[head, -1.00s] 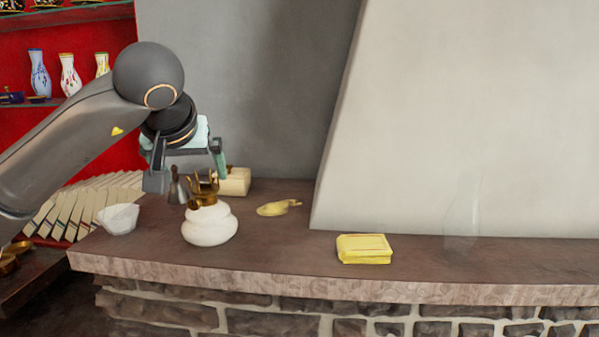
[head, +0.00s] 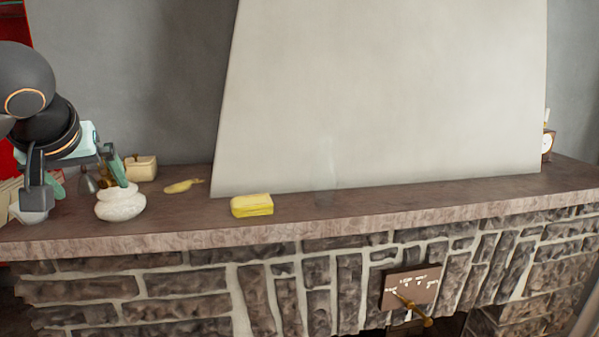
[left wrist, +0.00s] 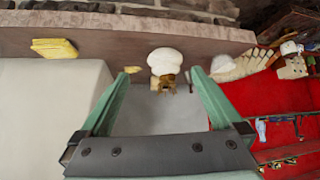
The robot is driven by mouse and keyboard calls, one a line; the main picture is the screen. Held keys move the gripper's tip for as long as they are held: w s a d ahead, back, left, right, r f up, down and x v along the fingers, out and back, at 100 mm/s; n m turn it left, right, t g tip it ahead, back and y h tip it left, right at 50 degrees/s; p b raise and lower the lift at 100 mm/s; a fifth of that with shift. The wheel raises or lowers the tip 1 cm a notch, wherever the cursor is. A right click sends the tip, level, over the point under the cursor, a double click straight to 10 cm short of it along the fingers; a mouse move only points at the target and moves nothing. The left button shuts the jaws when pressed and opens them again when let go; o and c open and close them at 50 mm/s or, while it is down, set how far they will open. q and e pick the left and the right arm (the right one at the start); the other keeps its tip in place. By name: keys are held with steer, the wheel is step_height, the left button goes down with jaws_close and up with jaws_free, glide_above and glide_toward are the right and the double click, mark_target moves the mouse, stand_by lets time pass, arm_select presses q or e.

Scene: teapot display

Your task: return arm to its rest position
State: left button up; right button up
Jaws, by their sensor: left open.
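My left gripper (head: 84,180) is at the left of the head view, in front of and above the left end of the mantel shelf. Its jaws are open with nothing held between them. In the left wrist view the two green fingers (left wrist: 160,74) stand wide apart. My right gripper is in neither view.
A yellow box (head: 252,205), a flat yellowish object (head: 184,186) and a cream box (head: 141,168) are on the mantel shelf (head: 400,203). A clear glass vessel (head: 326,178) stands near the chimney wall. A clock (head: 548,145) is at the far right. Red shelving (left wrist: 290,130) shows in the left wrist view.

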arm_select(q)
steer(key=d+f+g+h, duration=0.4)
steer(key=d+f+h, duration=0.5)
steer(key=d+f, duration=0.8)
steer(key=s+d+n+g+h, duration=0.1)
steer(key=s+d+n+h, duration=0.3)
steer(key=d+n+h, duration=0.45)
steer(key=s+d+n+g+h, duration=0.1)
steer(key=s+d+n+h, duration=0.3)
steer(key=d+n+h, duration=0.4)
steer(key=w+a+f+n+t+y, duration=0.1)
steer(key=a+f+n+t+y, duration=0.5)
steer(key=n, duration=0.6)
steer(key=w+a+f+n+t+y, duration=0.1)
steer(key=a+f+n+t+y, duration=0.2)
steer(key=f+n, duration=0.65)
steer(key=w+a+f+n+t+y, duration=0.2)
steer(key=a+f+n+t+y, duration=0.3)
steer(key=n, duration=0.9)
steer(key=s+a+f+n+g+y, duration=0.2)
steer(key=s+f+n+g, duration=0.1)
steer(key=s+f+n, duration=0.3)
steer(key=s+a+f+n+g+y, duration=0.3)
steer(key=s+f+n, duration=0.4)
steer(key=s+f, duration=0.4)
step_height(320, 180, down, 3)
steer(key=shift+s+a+f+g+y, duration=0.1)
steer(key=shift+s+a+g+y, duration=0.2)
steer(key=shift+g+y, duration=0.1)
